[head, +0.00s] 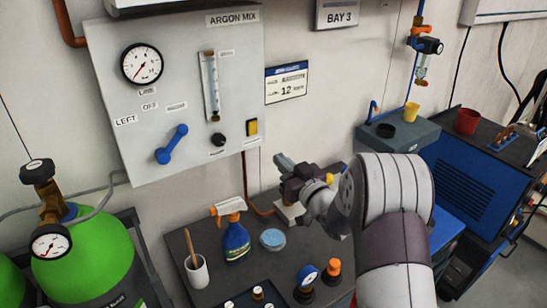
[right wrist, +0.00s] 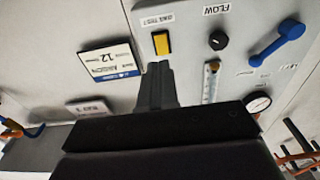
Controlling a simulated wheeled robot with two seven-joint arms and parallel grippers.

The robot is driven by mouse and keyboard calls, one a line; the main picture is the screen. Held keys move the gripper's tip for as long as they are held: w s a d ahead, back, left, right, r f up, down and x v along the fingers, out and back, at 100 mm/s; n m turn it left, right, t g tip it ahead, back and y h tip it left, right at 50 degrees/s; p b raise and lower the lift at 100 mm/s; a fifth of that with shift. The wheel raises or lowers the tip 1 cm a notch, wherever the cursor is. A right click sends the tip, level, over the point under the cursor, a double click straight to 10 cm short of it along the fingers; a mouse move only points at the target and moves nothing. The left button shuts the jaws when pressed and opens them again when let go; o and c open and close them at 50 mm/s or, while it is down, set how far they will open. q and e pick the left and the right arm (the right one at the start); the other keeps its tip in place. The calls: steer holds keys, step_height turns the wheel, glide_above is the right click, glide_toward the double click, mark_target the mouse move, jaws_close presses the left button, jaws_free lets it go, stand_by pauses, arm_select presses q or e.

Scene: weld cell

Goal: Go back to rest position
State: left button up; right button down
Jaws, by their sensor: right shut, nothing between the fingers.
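My right gripper (head: 281,161) is in front of the wall just right of the Argon Mix panel (head: 200,60), at about the height of its lower edge. Its fingers are shut with nothing between them. In the right wrist view the closed fingers (right wrist: 158,72) point towards the panel, just below the yellow switch (right wrist: 162,43). A gap between fingers and panel shows in the head view. My left gripper is in neither view.
A green gas cylinder (head: 90,262) stands at left. A blue machine (head: 480,165) with cups on top stands at right.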

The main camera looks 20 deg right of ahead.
steer(key=s+a+f+m+g+h, duration=0.2)
steer(key=s+a+f+g+h, duration=0.15)
steer(key=s+f+g, duration=0.55)
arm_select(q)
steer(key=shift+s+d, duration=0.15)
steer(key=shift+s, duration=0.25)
arm_select(e)
steer(key=s+a+f+g, duration=0.2)
steer(key=s+a+g, duration=0.2)
steer(key=s, duration=0.4)
steer(key=s+a+f+g, duration=0.3)
steer(key=s+a+g, duration=0.1)
steer(key=s, duration=0.5)
steer(key=shift+s+f+n+y, duration=0.15)
steer(key=shift+f+n+y, duration=0.15)
steer(key=shift+y, duration=0.15)
steer(key=shift+r, duration=0.1)
